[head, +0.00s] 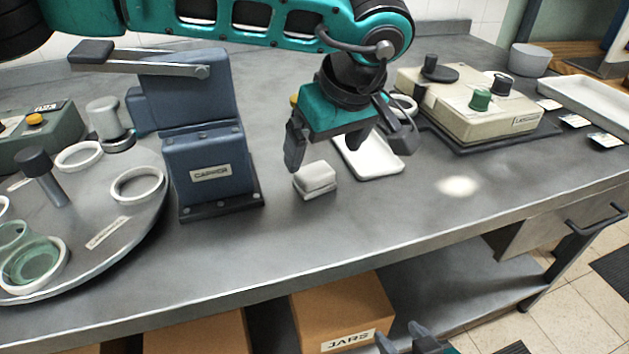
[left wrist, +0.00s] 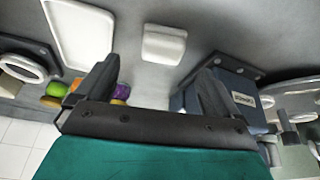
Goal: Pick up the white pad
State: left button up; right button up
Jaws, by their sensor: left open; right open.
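One finger hangs close behind the pad; the pad is not between the fingers. In the left wrist view the open fingers (left wrist: 158,72) stand wide apart. Only the tips of my right gripper (head: 414,344) show at the bottom edge, open, below the bench front.
The blue press (head: 212,165) stands left of the pad. A shallow white tray (head: 385,165) lies to its right. A beige device (head: 470,105) is farther right. A round turntable (head: 130,225) with rings is at left. The bench front is clear.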

aim_at(315, 170)
pick_arm(q)
jog(key=b+x, duration=0.1)
jog(key=x, duration=0.5)
jog(key=shift+w+a+f, duration=0.1)
jog(key=shift+a+f, duration=0.15)
jog(key=shift+f, duration=0.1)
jog(key=c, duration=1.1)
notch_tip(315, 170, up, 20)
jog(key=p, duration=0.3)
jog(key=shift+r, duration=0.1)
